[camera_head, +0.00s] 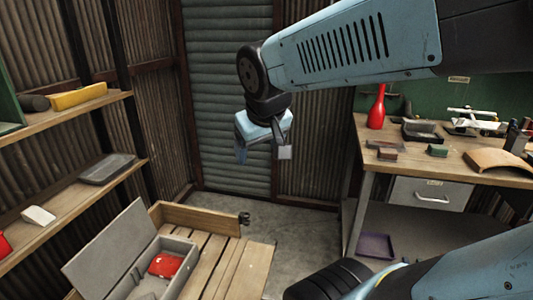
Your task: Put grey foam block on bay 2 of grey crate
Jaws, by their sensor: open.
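The grey crate (187,246) stands on a slatted wooden pallet at the lower left, with its grey lid (108,250) tilted up on the left side. A red item (165,265) lies in one compartment; a nearer compartment is cut off by the frame's bottom edge. No bay numbers can be read. My gripper (264,153) is open and points down in mid-air, up and to the right of the crate. A small grey square (285,153) shows at its right finger; I cannot tell whether it is a fingertip or the foam block. I cannot clearly identify the grey foam block elsewhere.
The wooden pallet (242,268) has bare slats right of the crate. A workbench (470,165) at right holds a red bottle (377,108), a black tray (421,131), a dark green block (437,150) and other items. Shelves (75,205) line the left wall. A purple tray (376,246) lies below the bench.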

